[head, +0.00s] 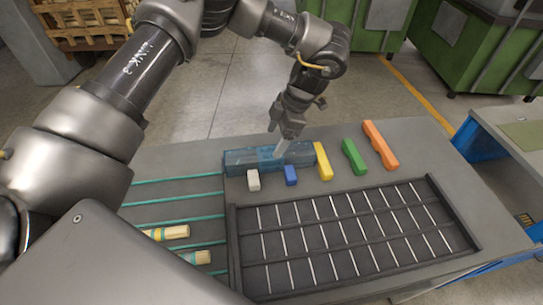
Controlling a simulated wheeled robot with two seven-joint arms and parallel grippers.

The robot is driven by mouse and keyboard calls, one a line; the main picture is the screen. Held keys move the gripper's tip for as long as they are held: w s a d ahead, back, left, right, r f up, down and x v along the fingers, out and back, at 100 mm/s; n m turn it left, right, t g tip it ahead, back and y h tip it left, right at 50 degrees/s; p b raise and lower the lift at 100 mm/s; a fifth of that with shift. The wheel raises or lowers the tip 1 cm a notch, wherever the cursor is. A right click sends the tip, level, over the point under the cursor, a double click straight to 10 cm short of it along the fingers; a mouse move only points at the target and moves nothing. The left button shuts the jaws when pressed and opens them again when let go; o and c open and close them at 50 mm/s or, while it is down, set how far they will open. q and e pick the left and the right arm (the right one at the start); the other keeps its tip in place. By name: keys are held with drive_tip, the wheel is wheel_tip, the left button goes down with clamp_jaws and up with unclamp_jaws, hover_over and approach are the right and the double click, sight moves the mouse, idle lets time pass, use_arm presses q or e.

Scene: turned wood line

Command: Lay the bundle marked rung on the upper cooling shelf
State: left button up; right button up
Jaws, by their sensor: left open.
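Two pale wooden bundles of turned pieces with teal bands lie on the teal-lined area at the left of the table: one bundle (167,232) farther back, the other (192,258) nearer and partly hidden by my own body. No rung marking is legible on either. No upper cooling shelf can be told for sure; a dark slatted rack (233,250) with pale bars lies at the right front. My left gripper (280,147) is open and empty, pointing down at the blue see-through box; touching or apart cannot be told. My right gripper is not in view.
The blue box (240,160) lies behind the rack. White (253,180), blue (290,175), yellow (323,161), green (354,156) and orange (380,145) blocks stand in a row near it. Green bins (475,50) and a wooden crate (85,22) stand beyond the table.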

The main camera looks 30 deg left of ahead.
sight(271, 153)
use_arm(q)
drive_tip(key=shift+s+a+f, duration=0.25)
drive_tip(key=shift+s+f, duration=0.15)
drive_tip(key=shift+f, duration=0.05)
drive_tip(key=w+f, duration=0.2)
drive_tip(key=shift+f, duration=0.3)
drive_tip(key=shift+w+f, duration=0.3)
drive_tip(key=shift+w, duration=0.15)
drive_tip(key=shift+s+a+f+p, duration=0.2)
drive_tip(key=shift+s+f+p, duration=0.05)
drive_tip(key=shift+s+p, duration=0.4)
drive_tip(key=p+x, duration=0.1)
drive_tip(key=x, duration=0.2)
drive_tip(key=shift+f, duration=0.25)
drive_tip(key=shift+a+f, duration=0.1)
drive_tip(key=shift+f, duration=0.2)
drive_tip(key=shift+s, duration=0.1)
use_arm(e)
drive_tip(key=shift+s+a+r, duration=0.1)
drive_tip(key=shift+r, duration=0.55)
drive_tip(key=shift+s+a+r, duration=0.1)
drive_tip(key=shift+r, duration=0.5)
use_arm(q)
drive_tip(key=shift+s+r, duration=0.1)
drive_tip(key=shift+c, duration=0.5)
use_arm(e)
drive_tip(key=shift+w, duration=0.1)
